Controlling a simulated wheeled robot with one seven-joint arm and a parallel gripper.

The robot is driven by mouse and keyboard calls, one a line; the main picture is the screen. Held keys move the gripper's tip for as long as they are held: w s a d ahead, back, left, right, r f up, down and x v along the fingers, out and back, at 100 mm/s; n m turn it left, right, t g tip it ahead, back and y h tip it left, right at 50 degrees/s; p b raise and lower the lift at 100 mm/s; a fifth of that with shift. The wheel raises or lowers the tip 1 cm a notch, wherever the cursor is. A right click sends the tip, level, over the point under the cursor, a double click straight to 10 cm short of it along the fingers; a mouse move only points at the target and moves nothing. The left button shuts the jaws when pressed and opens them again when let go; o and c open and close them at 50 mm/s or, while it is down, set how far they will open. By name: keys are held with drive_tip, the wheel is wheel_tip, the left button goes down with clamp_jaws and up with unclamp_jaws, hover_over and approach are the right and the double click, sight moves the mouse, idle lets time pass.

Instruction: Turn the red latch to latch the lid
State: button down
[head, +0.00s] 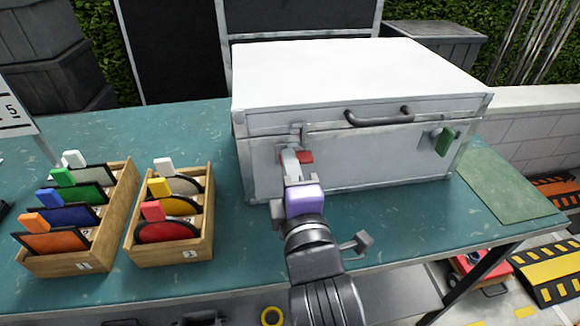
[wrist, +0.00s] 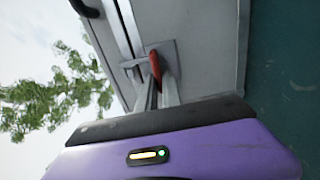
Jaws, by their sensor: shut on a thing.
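A white case (head: 360,75) with a closed lid and a dark front handle (head: 379,116) stands on the teal table. The red latch (head: 305,157) is at the left of the case's front and points sideways to the right in the head view. My gripper (head: 291,160) is at this latch with its fingers shut on it. In the wrist view the red latch (wrist: 155,64) shows between the fingertips of my gripper (wrist: 158,82), against a grey plate. A green latch (head: 444,141) at the right of the front hangs roughly downward. My fingers partly hide the red latch.
Two wooden racks (head: 76,262) (head: 170,250) with coloured, tabbed discs and plates stand on the table at left. A flat green mat (head: 508,188) lies right of the case. The teal table (head: 225,277) is clear in front of the case.

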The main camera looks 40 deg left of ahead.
drive_tip(key=shift+f, duration=0.15)
idle(0.3)
drive_tip(key=c, duration=1.5)
unclamp_jaws()
drive_tip(key=b+v, duration=0.1)
drive_tip(key=v, duration=0.7)
drive_tip(key=shift+a, duration=0.1)
